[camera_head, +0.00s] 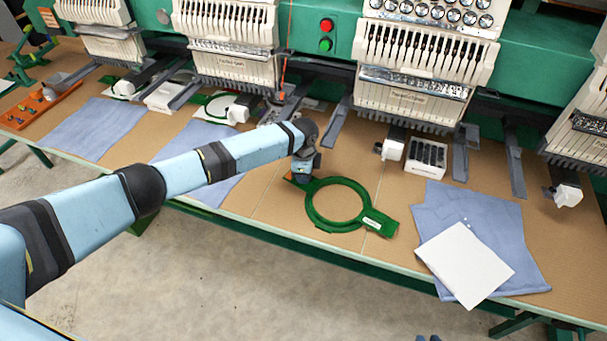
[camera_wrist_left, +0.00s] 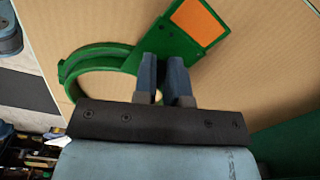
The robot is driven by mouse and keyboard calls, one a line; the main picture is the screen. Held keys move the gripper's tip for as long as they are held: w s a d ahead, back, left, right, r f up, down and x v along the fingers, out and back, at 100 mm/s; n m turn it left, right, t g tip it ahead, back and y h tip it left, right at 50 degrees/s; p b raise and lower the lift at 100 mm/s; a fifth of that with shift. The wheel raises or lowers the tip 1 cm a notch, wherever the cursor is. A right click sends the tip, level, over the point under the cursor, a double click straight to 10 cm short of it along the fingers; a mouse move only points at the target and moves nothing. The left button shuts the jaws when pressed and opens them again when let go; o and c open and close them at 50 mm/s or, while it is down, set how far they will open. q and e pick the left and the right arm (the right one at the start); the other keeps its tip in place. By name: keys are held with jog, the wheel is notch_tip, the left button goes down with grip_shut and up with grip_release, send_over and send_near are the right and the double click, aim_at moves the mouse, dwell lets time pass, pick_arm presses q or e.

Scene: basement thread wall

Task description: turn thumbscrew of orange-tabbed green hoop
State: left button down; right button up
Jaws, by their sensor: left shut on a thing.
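The green hoop (camera_head: 314,212) lies flat on the brown table in the middle of the head view, with a white label (camera_head: 371,223) on its right arm. In the left wrist view the hoop's ring (camera_wrist_left: 75,72) is left of my fingers, and the orange tab (camera_wrist_left: 198,22) sits on its green arm above them. My left gripper (camera_head: 301,180) points down at the hoop's left side, between ring and tab. Its fingers (camera_wrist_left: 165,80) are close together on the thumbscrew, which they hide. Two small blue-grey tips at the bottom edge appear to be my right gripper (camera_head: 427,338).
Embroidery machine heads (camera_head: 418,85) hang along the back. Blue cloth (camera_head: 437,205) and a white sheet (camera_head: 465,262) lie to the right. A white box with dark items (camera_head: 426,157) stands behind. An orange tray (camera_head: 40,108) lies far left. Another green hoop (camera_head: 213,106) sits behind my left arm.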

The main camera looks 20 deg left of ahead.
dwell(0.5)
pick_arm(q)
jog(key=c, duration=1.2)
grip_release()
jog(key=shift+o, duration=0.2)
jog(key=shift+r, duration=0.1)
notch_tip(320, 180, up, 14)
jog(key=shift+b, duration=0.4)
jog(key=shift+f, duration=0.2)
